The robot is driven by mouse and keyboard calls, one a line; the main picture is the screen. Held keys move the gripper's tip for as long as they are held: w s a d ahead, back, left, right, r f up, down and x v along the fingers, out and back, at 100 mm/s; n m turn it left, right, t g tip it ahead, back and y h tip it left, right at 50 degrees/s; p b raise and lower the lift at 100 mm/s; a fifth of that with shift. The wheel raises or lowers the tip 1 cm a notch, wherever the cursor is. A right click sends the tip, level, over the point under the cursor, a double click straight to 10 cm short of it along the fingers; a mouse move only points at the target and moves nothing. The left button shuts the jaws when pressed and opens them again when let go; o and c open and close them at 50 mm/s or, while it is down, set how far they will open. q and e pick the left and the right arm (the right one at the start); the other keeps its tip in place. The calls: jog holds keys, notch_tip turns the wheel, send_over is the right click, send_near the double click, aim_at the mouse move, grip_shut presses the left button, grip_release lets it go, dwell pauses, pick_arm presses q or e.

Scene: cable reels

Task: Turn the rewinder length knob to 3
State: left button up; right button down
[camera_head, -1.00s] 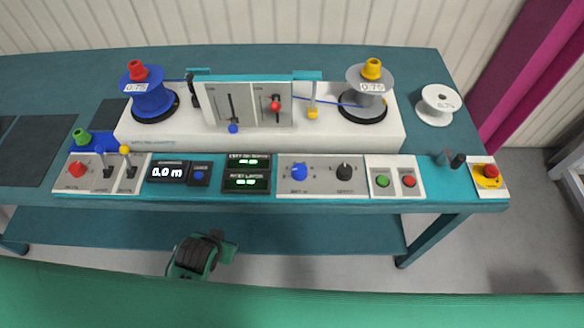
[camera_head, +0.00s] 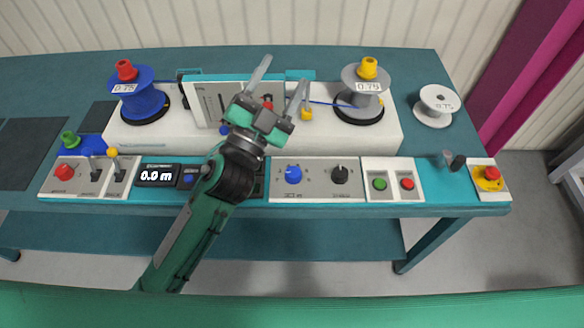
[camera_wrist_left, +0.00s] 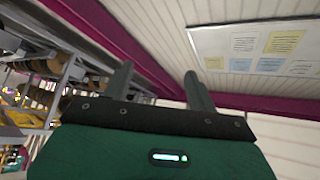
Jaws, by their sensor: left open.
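The rewinder's control strip runs along the front of the table. A grey panel there carries a blue knob (camera_head: 293,174) and a black knob (camera_head: 340,174); their labels are too small to read, so I cannot tell which is the length knob. My left gripper (camera_head: 279,82) is open and empty, raised in front of the upright grey panel, up and left of both knobs. It also shows in the left wrist view (camera_wrist_left: 160,85), with only wall and shelves beyond its fingers. My left arm hides the display between the counter and the knobs. My right gripper is not in view.
A blue reel (camera_head: 143,103) and a grey reel (camera_head: 362,98) stand on the white base (camera_head: 150,138). An empty white spool (camera_head: 434,106) lies at the right. Green button (camera_head: 379,184), red button (camera_head: 407,184) and emergency stop (camera_head: 490,174) sit right of the knobs.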

pick_arm(q)
jog(key=s+d+r+m+g+h, duration=0.25)
jog(key=d+m+g+h, duration=0.35)
jog(key=m, duration=0.3)
jog(key=s+d+r+m+g+h, duration=0.2)
jog(key=s+d+m+g+h, duration=0.3)
jog(key=m+g, duration=0.35)
jog(key=s+d+f+m+g+y, duration=0.2)
jog(key=s+d+m+g, duration=0.15)
jog(key=m+g, duration=0.5)
jog(key=m+t+y, duration=0.2)
jog(key=m+y, duration=0.2)
jog(key=y, duration=1.7)
send_near(292, 173)
jog(key=f+p, duration=0.1)
jog(key=f, duration=0.3)
jog(key=f+p, duration=0.1)
jog(key=f, duration=0.3)
jog(key=shift+s+p, duration=0.2)
jog(key=shift+p, duration=0.2)
jog(key=shift+d+f, duration=0.1)
jog(key=shift+f, duration=0.25)
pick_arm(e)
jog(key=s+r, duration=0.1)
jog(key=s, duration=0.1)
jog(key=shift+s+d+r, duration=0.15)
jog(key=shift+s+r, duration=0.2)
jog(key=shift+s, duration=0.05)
